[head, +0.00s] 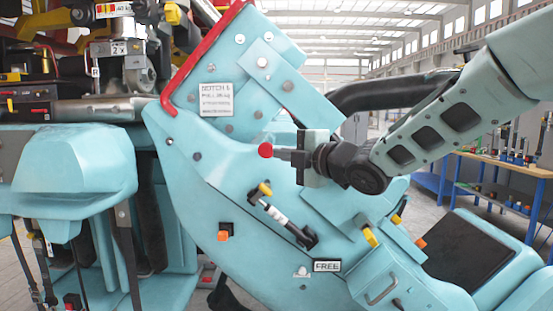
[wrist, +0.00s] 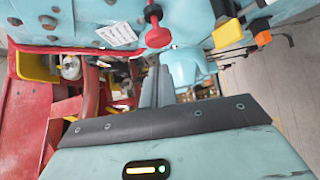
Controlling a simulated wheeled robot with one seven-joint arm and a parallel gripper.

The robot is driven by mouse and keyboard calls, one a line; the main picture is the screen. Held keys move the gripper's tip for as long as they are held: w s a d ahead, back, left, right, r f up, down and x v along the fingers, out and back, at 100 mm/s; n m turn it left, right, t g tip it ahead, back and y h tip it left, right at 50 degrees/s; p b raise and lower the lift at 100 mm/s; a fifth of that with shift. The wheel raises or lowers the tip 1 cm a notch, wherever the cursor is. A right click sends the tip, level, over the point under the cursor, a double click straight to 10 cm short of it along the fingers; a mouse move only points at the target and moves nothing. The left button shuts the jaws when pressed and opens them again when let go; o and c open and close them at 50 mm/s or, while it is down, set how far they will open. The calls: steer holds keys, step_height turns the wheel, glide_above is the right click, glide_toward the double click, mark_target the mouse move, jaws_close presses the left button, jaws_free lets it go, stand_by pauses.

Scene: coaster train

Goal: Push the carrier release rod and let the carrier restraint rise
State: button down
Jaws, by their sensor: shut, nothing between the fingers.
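A red round knob (head: 265,150) stands out from the teal carrier side, below a white printed label; I take it for the end of the release rod. In the wrist view the red knob (wrist: 157,37) sits on a short red stem above my fingertips. My gripper (head: 281,154) is shut and empty, its fingertips just right of the knob in the head view. The shut fingers also show in the wrist view (wrist: 158,70). I cannot tell whether they touch the knob. A teal carrier panel with a red edge (head: 205,60) slants above; which part is the restraint is unclear.
A white label (head: 203,99) is on the teal panel. A small lever with a yellow end (head: 265,189) and a FREE plate (head: 327,266) sit lower on the carrier. A teal seat (head: 75,165) stands left. A blue-legged bench (head: 500,165) is at right.

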steer(key=b+v, duration=0.1)
steer(key=v, duration=0.5)
steer(key=shift+s+d+b, duration=0.2)
steer(key=shift+b, duration=0.15)
steer(key=s+d+f+m+g+h, duration=0.2)
steer(key=s+f+m+g+h, duration=0.5)
steer(key=s+f+m, duration=0.9)
steer(key=s+d+f+m+g+h, duration=0.1)
steer(key=s+d+f+g, duration=0.1)
steer(key=s, duration=0.4)
steer(key=s+d+f+m+g+h, duration=0.1)
steer(key=s+d+f+g+h, duration=0.1)
steer(key=s+f, duration=0.2)
steer(key=s+d+f+m+g+h, duration=0.1)
steer(key=s+f, duration=0.3)
steer(key=s, duration=0.4)
steer(key=shift+s+d+g+h, duration=0.35)
steer(key=shift+d+g+h, duration=0.05)
steer(key=shift+d, duration=0.1)
